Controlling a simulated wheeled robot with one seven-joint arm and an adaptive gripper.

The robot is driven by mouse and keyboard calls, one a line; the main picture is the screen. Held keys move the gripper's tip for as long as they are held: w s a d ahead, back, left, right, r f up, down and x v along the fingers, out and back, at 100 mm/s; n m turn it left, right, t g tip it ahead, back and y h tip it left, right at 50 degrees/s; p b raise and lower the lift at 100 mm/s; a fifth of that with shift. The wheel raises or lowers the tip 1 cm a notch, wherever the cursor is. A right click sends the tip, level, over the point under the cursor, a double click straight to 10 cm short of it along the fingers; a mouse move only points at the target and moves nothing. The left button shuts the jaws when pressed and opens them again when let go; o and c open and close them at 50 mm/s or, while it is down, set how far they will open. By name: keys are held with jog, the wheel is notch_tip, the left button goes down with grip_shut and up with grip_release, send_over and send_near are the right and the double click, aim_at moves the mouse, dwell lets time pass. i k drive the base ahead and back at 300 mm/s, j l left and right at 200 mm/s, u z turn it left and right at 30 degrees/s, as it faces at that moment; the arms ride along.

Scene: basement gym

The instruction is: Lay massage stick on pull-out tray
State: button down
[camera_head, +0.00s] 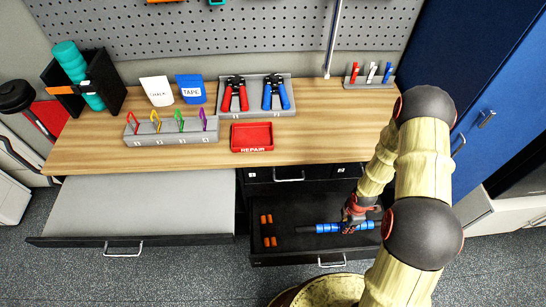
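The massage stick (328,228), a dark bar with blue rollers, is in the open black drawer (285,258) under the right part of the bench. It lies roughly left to right. My gripper (350,226) points down over the middle of the stick, with blue rollers showing on both sides. The fingertips are too small and dark to tell whether they are closed on it, or whether the stick is lifted. The pull-out tray (140,205), a flat grey surface with a dark front edge and handle, is drawn out at the lower left and is empty.
Several orange pieces (267,230) lie at the drawer's left. The wooden bench top (320,145) above holds a red repair tray (252,137), a grey clip rack (170,130) and red and blue hand grips (236,93). A blue cabinet (495,110) stands right.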

aim_at(151, 213)
jog(key=k, duration=1)
